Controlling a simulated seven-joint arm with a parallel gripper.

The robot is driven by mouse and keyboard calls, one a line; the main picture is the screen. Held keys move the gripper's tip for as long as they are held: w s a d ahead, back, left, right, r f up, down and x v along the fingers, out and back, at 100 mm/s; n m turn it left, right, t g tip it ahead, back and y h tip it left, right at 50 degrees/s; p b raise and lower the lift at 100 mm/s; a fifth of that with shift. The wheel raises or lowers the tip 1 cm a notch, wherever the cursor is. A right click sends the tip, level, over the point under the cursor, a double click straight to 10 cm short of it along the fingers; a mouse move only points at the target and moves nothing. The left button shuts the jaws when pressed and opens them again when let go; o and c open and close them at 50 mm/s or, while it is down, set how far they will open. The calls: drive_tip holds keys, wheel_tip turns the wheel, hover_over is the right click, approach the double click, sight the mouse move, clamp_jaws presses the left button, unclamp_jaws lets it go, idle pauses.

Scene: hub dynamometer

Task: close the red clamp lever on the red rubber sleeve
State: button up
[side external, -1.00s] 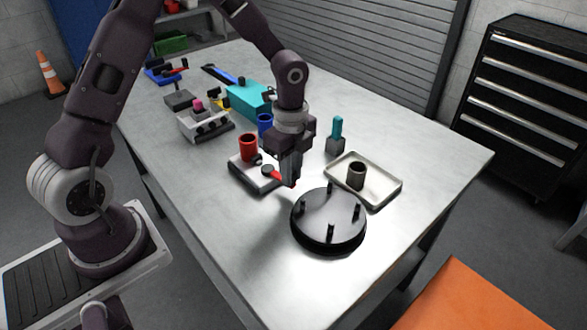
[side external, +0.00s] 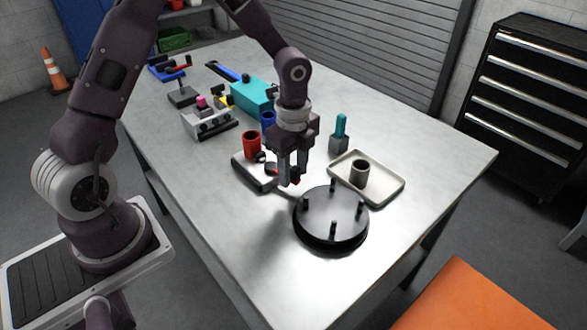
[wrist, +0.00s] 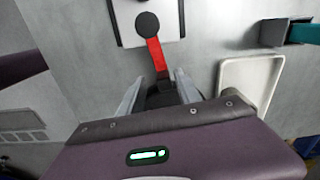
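The red rubber sleeve (side external: 251,143) stands upright on the pale clamp base (side external: 243,172) in the side view. The red clamp lever (wrist: 157,57) runs from a black round knob (wrist: 147,25) on the base out toward my gripper. In the side view, a bit of the lever (side external: 296,178) shows by my fingertips. My gripper (wrist: 158,88) points down beyond the edge of the base, its two fingers apart, with the lever's outer end between them. Gaps appear at the lever's sides. The sleeve is out of the wrist view.
A black hub disc (side external: 330,222) with upright studs sits just in front of my gripper. A pale tray (side external: 388,190) holding a dark cylinder (side external: 360,173) is to the right. A teal-handled tool (side external: 340,130) stands behind.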

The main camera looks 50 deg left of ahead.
wheel_tip(320, 180, up, 6)
drive_tip(key=shift+r, duration=0.1)
drive_tip(key=shift+s+r, duration=0.1)
drive_tip(key=shift+r, duration=0.55)
drive_tip(key=s+d+r+n+t, duration=0.1)
drive_tip(key=s+r+n+t, duration=0.1)
drive_tip(key=s+r+n, duration=0.5)
drive_tip(key=s+d+r+n+t, duration=0.1)
drive_tip(key=s+r+n+t, duration=0.2)
drive_tip(key=s+r+n, duration=0.4)
drive_tip(key=s+n, duration=0.2)
drive_tip(key=s, duration=0.6)
drive_tip(key=shift+r+n+t, duration=0.2)
drive_tip(key=shift+n+t, duration=0.1)
drive_tip(key=shift+n, duration=0.1)
